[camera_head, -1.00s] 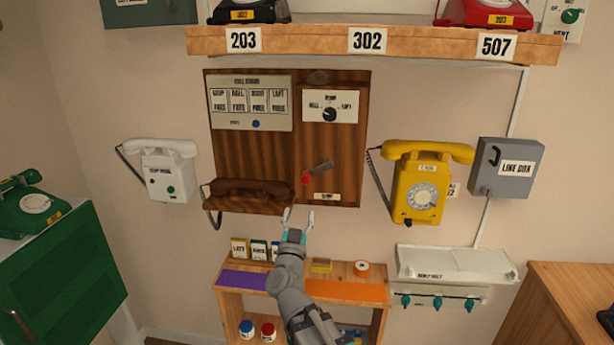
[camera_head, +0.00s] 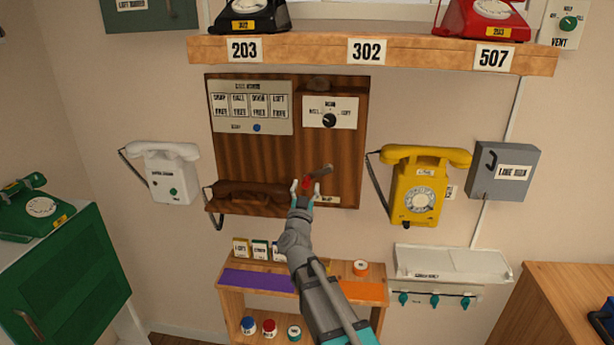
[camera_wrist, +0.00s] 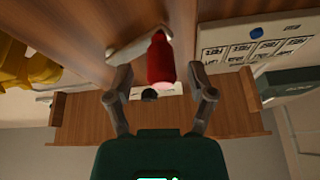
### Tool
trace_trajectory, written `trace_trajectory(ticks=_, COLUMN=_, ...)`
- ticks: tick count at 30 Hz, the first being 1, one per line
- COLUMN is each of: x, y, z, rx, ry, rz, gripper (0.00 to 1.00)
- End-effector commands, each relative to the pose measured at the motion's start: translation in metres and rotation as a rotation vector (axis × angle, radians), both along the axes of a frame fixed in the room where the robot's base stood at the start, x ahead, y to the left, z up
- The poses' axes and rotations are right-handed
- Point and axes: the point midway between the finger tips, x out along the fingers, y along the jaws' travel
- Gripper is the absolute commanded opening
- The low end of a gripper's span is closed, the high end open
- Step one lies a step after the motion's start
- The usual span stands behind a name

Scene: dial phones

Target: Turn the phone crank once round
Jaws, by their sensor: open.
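The wooden wall phone (camera_head: 230,152) hangs in the middle of the wall, with a brown handset (camera_head: 250,188) at its lower left. Its crank has a grey metal arm (camera_head: 324,171) and a red knob (camera_head: 308,182) at the arm's lower left end. In the wrist view the red knob (camera_wrist: 160,57) stands out towards me, with the crank arm (camera_wrist: 127,49) behind it. My gripper (camera_head: 305,188) is open just in front of the knob. In the wrist view its fingers (camera_wrist: 161,78) lie on either side of the knob, with gaps showing.
A yellow phone (camera_head: 417,190) hangs close on the right and a white phone (camera_head: 168,173) on the left. A shelf with numbered labels (camera_head: 310,52) is above. A low wooden shelf unit (camera_head: 228,292) stands below my gripper. A grey line box (camera_head: 503,171) is farther right.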

Motion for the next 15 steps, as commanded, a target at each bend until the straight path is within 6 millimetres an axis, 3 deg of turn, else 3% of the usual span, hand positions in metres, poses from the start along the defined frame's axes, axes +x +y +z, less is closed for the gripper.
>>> trace_trajectory(ticks=6, x=0.02, y=-0.002, z=0.009, rx=0.0, ry=-0.001, rz=0.0, gripper=0.7)
trace_trajectory(ticks=15, x=0.025, y=-0.003, z=0.01, rx=0.0, ry=0.0, rz=0.0, gripper=0.7)
